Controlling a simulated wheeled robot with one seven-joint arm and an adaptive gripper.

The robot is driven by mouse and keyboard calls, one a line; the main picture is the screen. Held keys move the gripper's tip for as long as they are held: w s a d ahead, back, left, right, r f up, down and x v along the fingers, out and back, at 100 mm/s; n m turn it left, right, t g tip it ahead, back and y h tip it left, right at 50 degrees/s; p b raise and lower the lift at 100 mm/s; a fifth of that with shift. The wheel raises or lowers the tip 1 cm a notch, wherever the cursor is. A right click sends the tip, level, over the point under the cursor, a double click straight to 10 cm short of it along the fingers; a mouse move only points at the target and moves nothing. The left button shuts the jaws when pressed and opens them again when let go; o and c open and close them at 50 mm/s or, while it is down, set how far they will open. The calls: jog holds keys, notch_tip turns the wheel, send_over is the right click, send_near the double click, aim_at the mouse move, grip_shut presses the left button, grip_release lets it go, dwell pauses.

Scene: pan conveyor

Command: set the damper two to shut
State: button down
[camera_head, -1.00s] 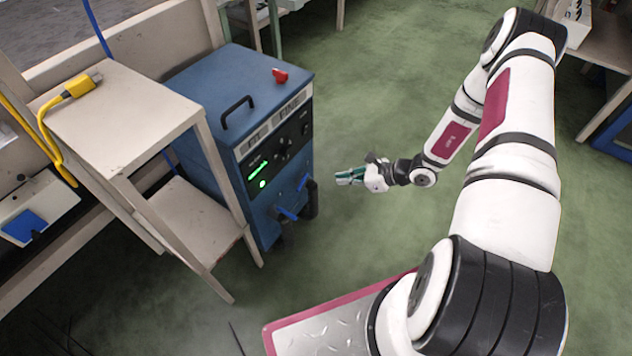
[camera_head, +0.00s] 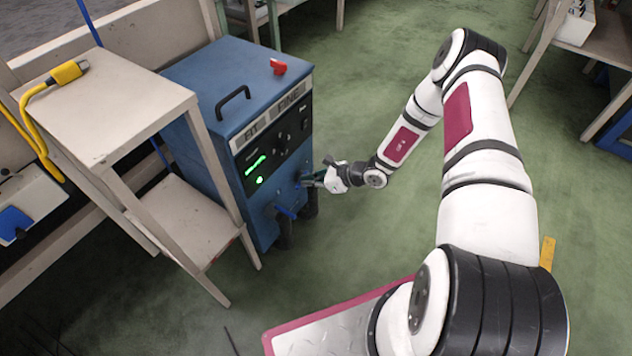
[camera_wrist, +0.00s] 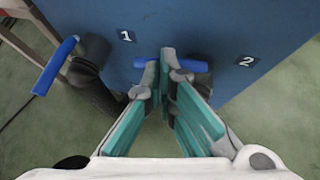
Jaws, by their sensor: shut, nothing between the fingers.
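The blue cabinet (camera_head: 232,95) carries number labels 1 (camera_wrist: 126,35) and 2 (camera_wrist: 246,61) on its face. A blue lever (camera_wrist: 194,66) lies beside label 2, roughly level across the wrist view; its middle is hidden behind my fingers. My gripper (camera_wrist: 167,56) is shut with nothing between its teal fingers, its tips at that lever; I cannot tell whether they touch it. In the head view my gripper (camera_head: 312,179) is at the cabinet's front. Another blue lever (camera_wrist: 55,66), near label 1, is tilted on a dark pipe (camera_wrist: 92,72).
A beige stand (camera_head: 120,115) is close to the cabinet's left side. A red object (camera_head: 278,67) and a black handle (camera_head: 233,101) are on the cabinet top. A yellow cable (camera_head: 40,120) hangs at the left. The green floor right of the cabinet is open.

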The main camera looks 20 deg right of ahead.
dwell(0.3)
jog(key=shift+w+a+p, duration=0.2)
jog(key=shift+a+p, duration=0.3)
jog(key=shift+a, duration=0.25)
jog(key=shift+d, duration=0.1)
jog(key=s+p+v, duration=0.1)
jog(key=p+v, duration=0.3)
jog(key=v, duration=1)
jog(key=shift+s, duration=0.4)
